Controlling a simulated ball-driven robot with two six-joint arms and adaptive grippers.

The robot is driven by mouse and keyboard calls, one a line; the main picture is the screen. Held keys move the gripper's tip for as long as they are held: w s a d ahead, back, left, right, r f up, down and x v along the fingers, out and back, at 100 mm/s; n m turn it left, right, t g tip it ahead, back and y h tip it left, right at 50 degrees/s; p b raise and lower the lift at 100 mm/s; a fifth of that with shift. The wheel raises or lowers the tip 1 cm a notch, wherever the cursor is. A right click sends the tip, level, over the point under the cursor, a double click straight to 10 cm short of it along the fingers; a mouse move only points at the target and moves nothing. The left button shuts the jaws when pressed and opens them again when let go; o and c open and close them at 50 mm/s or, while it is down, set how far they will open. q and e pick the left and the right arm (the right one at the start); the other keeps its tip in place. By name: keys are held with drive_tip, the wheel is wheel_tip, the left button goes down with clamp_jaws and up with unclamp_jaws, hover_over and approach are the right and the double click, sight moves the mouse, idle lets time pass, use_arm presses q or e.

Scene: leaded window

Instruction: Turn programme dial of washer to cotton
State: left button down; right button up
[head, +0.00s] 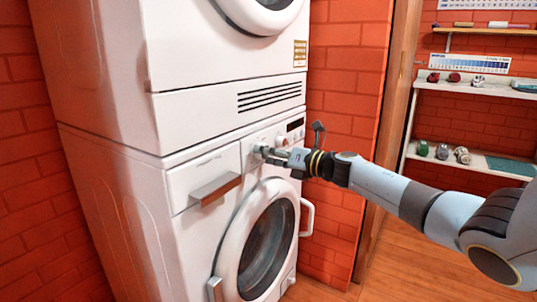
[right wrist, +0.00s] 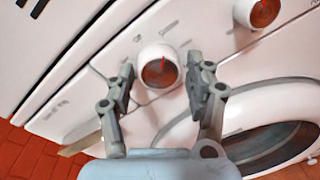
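The washer (head: 185,185) is the lower white machine of a stack. Its control panel carries two round dials. In the right wrist view, one dial (right wrist: 160,68) has a white rim, a reddish-brown face and a red mark near its top. A second, similar dial (right wrist: 262,12) is at the upper right, partly cut off. My right gripper (right wrist: 162,82) is open, with one finger on each side of the nearer dial and small gaps showing. In the head view, my right gripper (head: 292,148) is at the panel. The panel lettering is too small to read. My left gripper is out of view.
The washer's round door (head: 266,252) is below the panel, with a white handle at its right. A drawer handle (head: 215,189) sticks out at the left. The upper machine (head: 215,60) stands directly above. Shelves (head: 478,88) with small objects are at the right.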

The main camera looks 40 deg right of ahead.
drive_tip(key=shift+o, duration=0.9)
drive_tip(key=v, duration=1.2)
